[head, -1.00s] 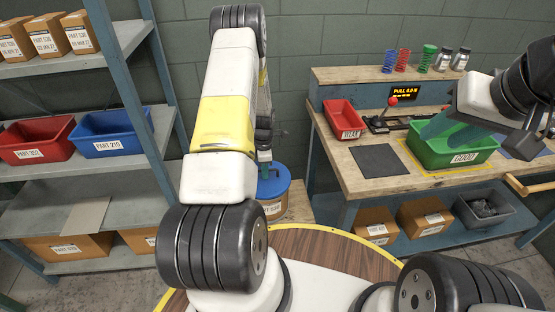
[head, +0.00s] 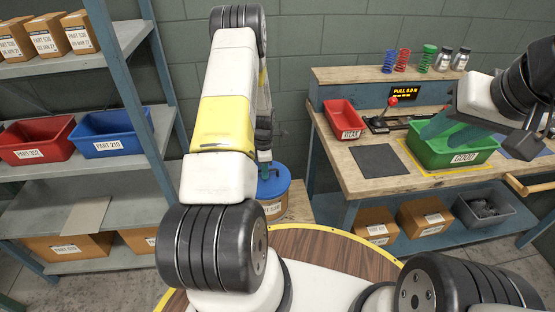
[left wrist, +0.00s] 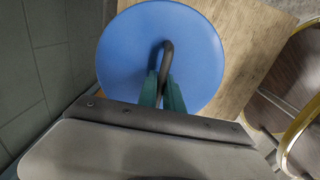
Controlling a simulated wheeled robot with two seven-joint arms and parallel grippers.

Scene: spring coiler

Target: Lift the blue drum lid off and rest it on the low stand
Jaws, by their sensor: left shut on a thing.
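The round blue drum lid (left wrist: 202,82) fills the middle of the left wrist view, with a dark bent handle (left wrist: 166,58) across its top. My left gripper (left wrist: 163,84) is shut on this handle, its green fingers on either side. A low wooden surface (head: 301,205), seemingly the low stand, is right beside the drum. My right gripper (head: 450,130) is open and empty over the green bin.
The workbench (head: 350,182) stands right, with a red bin (head: 343,119), the green bin (head: 455,158) and several springs. A shelf (head: 110,212) with bins and boxes stands left. A round yellow-edged wooden table (head: 335,250) is in front.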

